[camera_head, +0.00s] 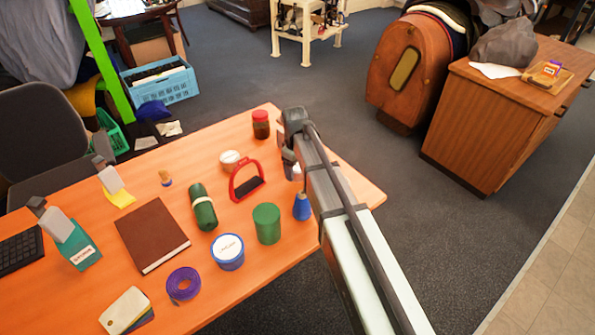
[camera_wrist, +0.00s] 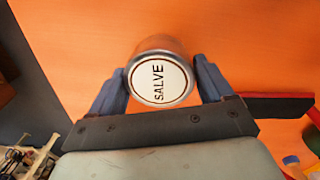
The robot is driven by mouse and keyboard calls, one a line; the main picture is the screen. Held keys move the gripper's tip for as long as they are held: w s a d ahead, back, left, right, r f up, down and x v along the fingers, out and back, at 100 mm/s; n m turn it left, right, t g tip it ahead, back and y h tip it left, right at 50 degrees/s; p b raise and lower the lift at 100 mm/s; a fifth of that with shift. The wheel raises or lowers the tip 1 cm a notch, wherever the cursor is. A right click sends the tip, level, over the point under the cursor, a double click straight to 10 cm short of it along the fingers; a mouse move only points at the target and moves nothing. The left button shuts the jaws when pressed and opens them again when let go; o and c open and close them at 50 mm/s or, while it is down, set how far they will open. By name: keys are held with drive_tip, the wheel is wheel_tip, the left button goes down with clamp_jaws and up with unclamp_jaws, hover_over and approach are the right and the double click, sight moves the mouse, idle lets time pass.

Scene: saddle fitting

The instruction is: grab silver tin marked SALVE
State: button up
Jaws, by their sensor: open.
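The silver tin marked SALVE (camera_wrist: 160,80) stands on the orange table in the wrist view, its pale round lid facing the camera. My gripper (camera_wrist: 161,68) is open, with one blue-grey finger on each side of the tin. I cannot tell whether either finger touches it. In the head view my gripper (camera_head: 289,160) is over the table near its far right edge. The tin is not clearly visible there, as my arm and gripper cover that spot.
A red stirrup (camera_head: 236,182) with a black tread stands close by; its tread (camera_wrist: 273,105) shows in the wrist view. A white-lidded tin (camera_head: 230,160), red-lidded jar (camera_head: 261,124), green tin (camera_head: 267,224) and blue bottle (camera_head: 302,207) stand around. The table edge (camera_wrist: 58,65) is close.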

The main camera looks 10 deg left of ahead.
drive_tip(key=shift+f, duration=0.5)
drive_tip(key=c, duration=0.8)
